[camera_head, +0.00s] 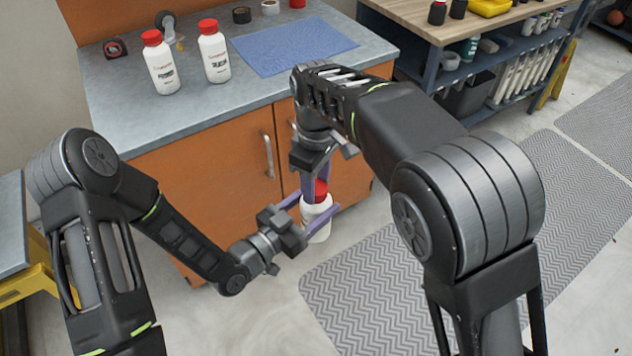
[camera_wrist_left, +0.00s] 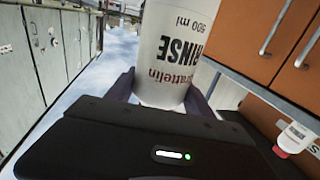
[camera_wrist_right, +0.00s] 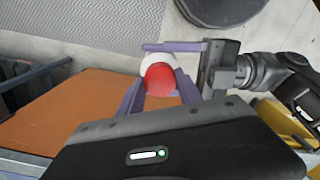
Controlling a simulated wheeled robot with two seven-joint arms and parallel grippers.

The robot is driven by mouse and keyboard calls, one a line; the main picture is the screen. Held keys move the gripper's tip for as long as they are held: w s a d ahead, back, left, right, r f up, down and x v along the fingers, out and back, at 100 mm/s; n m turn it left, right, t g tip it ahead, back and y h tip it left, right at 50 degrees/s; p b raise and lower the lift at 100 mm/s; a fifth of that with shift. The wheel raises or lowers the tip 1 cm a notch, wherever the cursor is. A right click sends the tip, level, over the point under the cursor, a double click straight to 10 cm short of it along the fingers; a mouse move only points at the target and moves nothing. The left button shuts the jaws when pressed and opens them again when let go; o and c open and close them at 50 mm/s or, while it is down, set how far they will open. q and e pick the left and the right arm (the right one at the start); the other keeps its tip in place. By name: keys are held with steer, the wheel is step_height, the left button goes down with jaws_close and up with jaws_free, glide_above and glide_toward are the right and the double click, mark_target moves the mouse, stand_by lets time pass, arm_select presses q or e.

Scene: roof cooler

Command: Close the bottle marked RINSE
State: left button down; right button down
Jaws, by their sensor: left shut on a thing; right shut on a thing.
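A white bottle marked RINSE (camera_wrist_left: 172,50) is held in the air in front of the orange cabinet; in the head view the bottle (camera_head: 316,219) is slightly tilted. My left gripper (camera_head: 314,208) is shut around its body from the side. A red cap (camera_head: 321,188) is at the top of the bottle. My right gripper (camera_head: 317,182) points down from above and is shut on the cap. In the right wrist view the red cap (camera_wrist_right: 160,78) lies between the fingers, with the white bottle just beyond it. The thread is hidden, so I cannot tell how tightly the cap sits.
Two white bottles with red caps, a left one (camera_head: 161,66) and a right one (camera_head: 214,54), stand on the grey counter (camera_head: 120,105). A blue mat (camera_head: 295,45) lies to their right. A tape measure (camera_head: 115,48) lies at the back left. The floor below my grippers is clear.

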steer(key=m, duration=1.1)
steer(key=c, duration=0.7)
jaws_free()
step_height(320, 180, up, 8)
steer(key=shift+f, duration=0.25)
